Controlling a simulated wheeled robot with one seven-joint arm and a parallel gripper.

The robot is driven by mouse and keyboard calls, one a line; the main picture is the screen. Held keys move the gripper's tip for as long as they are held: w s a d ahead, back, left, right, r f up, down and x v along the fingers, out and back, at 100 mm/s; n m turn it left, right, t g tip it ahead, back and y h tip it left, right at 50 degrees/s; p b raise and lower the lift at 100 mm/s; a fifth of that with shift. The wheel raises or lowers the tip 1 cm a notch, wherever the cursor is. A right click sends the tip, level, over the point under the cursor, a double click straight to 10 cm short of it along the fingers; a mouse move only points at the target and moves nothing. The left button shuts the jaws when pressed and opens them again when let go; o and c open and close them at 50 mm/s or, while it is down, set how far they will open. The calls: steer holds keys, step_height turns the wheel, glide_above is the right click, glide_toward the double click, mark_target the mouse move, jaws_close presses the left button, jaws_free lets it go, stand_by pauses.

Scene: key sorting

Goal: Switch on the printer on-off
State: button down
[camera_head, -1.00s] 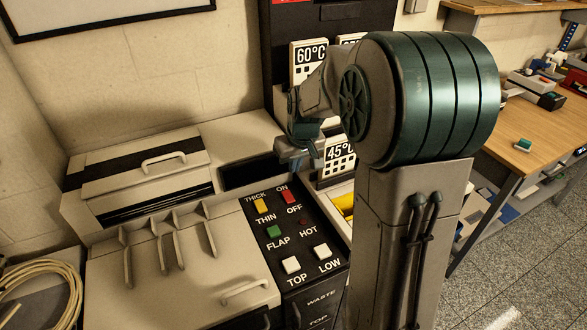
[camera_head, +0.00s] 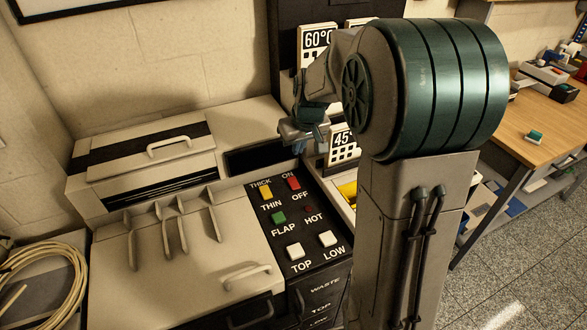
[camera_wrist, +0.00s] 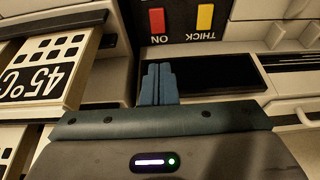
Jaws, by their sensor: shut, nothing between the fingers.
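The printer's black control panel (camera_head: 327,262) carries a red ON/OFF rocker switch (camera_head: 293,183), beside a yellow THICK/THIN switch (camera_head: 266,192). In the wrist view the red switch (camera_wrist: 158,20) and the yellow switch (camera_wrist: 205,17) show upside down near the top. My gripper (camera_head: 298,145) hovers behind the panel's far edge, above and apart from the red switch. In the wrist view its blue fingers (camera_wrist: 158,72) are together and empty, with the red switch beyond their tips. Whether the switch is on or off I cannot tell.
A green FLAP switch (camera_head: 278,217), a dark red HOT lamp (camera_head: 309,209) and white TOP (camera_head: 295,250) and LOW (camera_head: 327,239) buttons share the panel. A 45°C sign (camera_head: 344,145) stands close right of my gripper. A dark slot (camera_wrist: 215,75) lies beside the fingers.

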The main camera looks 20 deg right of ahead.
mark_target(291, 180)
steer(key=x, duration=0.9)
steer(key=s+p+x, duration=0.1)
steer(key=x, duration=0.3)
steer(key=shift+w+f, duration=0.2)
steer(key=shift+f, duration=0.35)
steer(key=shift+w+g+p, duration=0.15)
steer(key=shift+g+p, duration=0.15)
steer(key=shift+p, duration=0.2)
steer(key=shift+f, duration=0.25)
steer(key=shift+s+d+b, duration=0.15)
steer(key=shift+s+b, duration=0.4)
steer(key=shift+s, duration=0.35)
